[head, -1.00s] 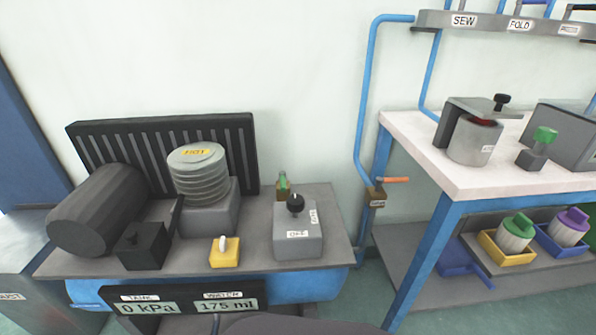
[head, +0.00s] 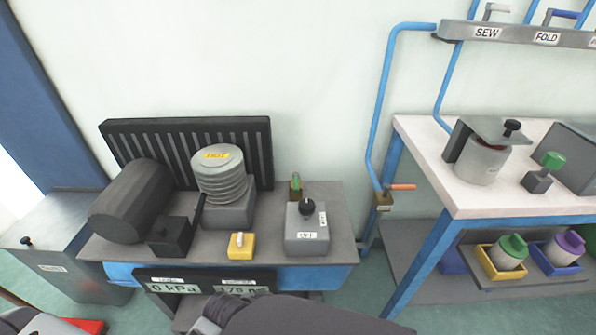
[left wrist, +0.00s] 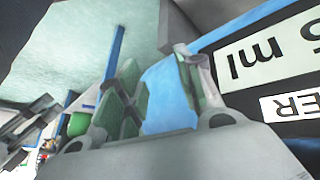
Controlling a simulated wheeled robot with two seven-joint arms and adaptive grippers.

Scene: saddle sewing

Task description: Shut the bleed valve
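No readable label marks the bleed valve. An orange-handled valve (head: 401,187) sits on the blue pipe at the deck's right, its handle level and pointing right; its tag is too small to read. A small green-topped fitting (head: 296,186) stands at the back of the grey deck (head: 265,222). My left gripper (left wrist: 160,95) shows in the left wrist view, its fingers apart with blue tank surface behind the gap; nothing is seen between them. The tank (head: 125,275) lies under the deck.
The deck carries a dark cylinder (head: 130,205), a ribbed column with a HOT label (head: 218,175), a yellow switch block (head: 241,246) and a grey OFF box (head: 306,238). Gauges (head: 208,284) hang in front. A white-topped bench (head: 420,150) stands right.

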